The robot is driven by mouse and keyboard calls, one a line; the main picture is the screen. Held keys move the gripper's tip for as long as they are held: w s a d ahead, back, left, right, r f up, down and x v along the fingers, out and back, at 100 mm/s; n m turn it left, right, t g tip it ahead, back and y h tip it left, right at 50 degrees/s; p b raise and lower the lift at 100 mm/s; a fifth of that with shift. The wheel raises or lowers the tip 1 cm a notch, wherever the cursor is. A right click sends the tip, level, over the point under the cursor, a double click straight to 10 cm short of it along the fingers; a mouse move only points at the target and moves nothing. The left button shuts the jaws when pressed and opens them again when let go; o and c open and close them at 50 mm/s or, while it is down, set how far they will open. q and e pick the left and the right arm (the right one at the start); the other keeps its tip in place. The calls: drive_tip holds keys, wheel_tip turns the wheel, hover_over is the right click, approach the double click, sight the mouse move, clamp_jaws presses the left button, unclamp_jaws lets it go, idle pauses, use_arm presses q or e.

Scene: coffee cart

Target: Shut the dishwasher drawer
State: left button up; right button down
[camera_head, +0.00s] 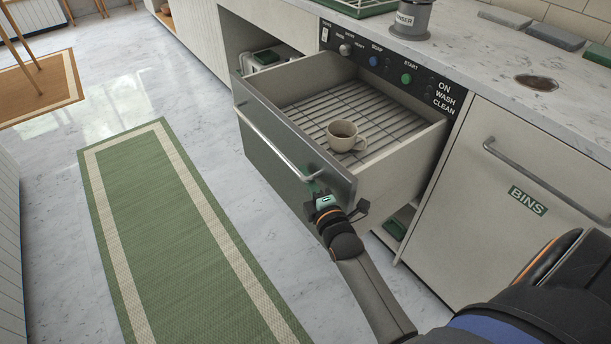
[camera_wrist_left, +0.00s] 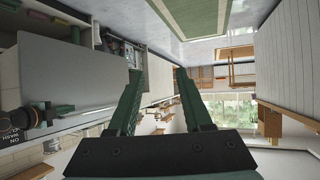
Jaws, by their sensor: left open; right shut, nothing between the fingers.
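The dishwasher drawer (camera_head: 300,152) stands pulled out from the counter in the head view, with a long bar handle (camera_head: 262,139) across its grey front. My right gripper (camera_head: 314,188) is shut and empty at the drawer front, by the right end of the handle. Whether it touches the front, I cannot tell. My left gripper (camera_wrist_left: 158,73) shows only in the left wrist view, with its green fingers apart and nothing between them.
A control panel (camera_head: 390,68) with buttons runs along the counter edge above the drawer. The bins door (camera_head: 490,205) is shut at the right. An open recess (camera_head: 262,42) lies left of the drawer. A green rug (camera_head: 170,230) lies on clear floor in front.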

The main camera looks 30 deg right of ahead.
drive_tip(key=d, duration=0.6)
drive_tip(key=w+d, duration=0.1)
drive_tip(key=d, duration=0.3)
drive_tip(key=shift+d, duration=1.2)
drive_tip(key=d, duration=0.3)
drive_tip(key=d+b, duration=0.1)
drive_tip(key=d, duration=0.2)
drive_tip(key=d+b, duration=0.1)
drive_tip(key=d, duration=0.2)
drive_tip(key=shift+w, duration=0.35)
drive_tip(key=d+b, duration=0.1)
drive_tip(key=d, duration=0.1)
drive_tip(key=d+b, duration=0.1)
drive_tip(key=d, duration=0.2)
drive_tip(key=shift+w, duration=0.2)
drive_tip(key=shift+d, duration=0.1)
use_arm(q)
drive_tip(key=w+r+m+t+h, duration=0.1)
drive_tip(key=r+t, duration=0.3)
drive_tip(key=r, duration=0.7)
drive_tip(key=w+r+m+t+h, duration=0.2)
drive_tip(key=r+t, duration=0.3)
drive_tip(key=r, duration=0.6)
drive_tip(key=shift+w+d+m+h, duration=0.3)
drive_tip(key=shift+d+m+h, duration=0.1)
drive_tip(key=shift+m+h, duration=0.25)
